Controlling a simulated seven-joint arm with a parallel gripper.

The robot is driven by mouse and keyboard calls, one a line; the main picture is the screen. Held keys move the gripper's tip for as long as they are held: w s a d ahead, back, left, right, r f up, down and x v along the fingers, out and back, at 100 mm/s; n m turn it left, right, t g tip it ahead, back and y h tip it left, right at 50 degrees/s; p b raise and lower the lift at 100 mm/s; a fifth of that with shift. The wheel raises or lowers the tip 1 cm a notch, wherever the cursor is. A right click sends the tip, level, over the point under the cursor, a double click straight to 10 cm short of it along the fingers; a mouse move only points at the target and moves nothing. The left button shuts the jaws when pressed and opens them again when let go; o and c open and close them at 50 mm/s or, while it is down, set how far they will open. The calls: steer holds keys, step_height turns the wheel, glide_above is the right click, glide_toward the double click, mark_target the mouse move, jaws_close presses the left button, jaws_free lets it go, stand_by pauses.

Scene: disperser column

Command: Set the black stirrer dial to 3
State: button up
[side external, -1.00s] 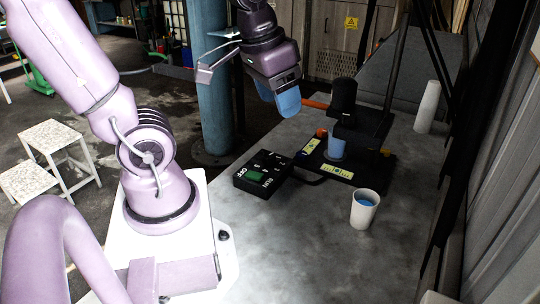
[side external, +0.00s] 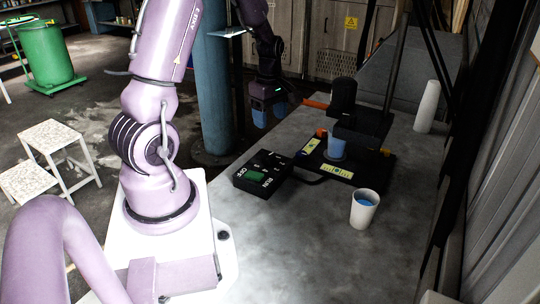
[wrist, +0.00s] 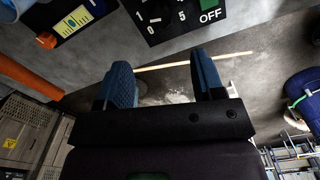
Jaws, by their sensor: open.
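The black control box (side external: 265,173) lies flat on the grey table, with a green patch and white lettering. In the wrist view its panel (wrist: 217,32) is cut off by the top edge; the digits 0, 1 and 5 and the word OFF show there. The black stirrer dial is hard to pick out against the black panel, and I cannot read its setting. My gripper (side external: 269,115) hangs behind the box in the side view, above it and apart from it. Its blue-padded fingers (wrist: 163,72) are spread and empty.
The disperser stand (side external: 343,100) holds a blue beaker (side external: 336,147) right of the box. A white cup of blue liquid (side external: 364,209) stands nearer the front. A white cylinder (side external: 427,107) stands at the far right. An orange bar (side external: 316,104) sticks out left of the stand.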

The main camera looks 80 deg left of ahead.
mark_target(270, 156)
step_height(270, 156, down, 12)
steer(key=shift+f, duration=0.25)
stand_by(0.3)
steer(key=c, duration=0.9)
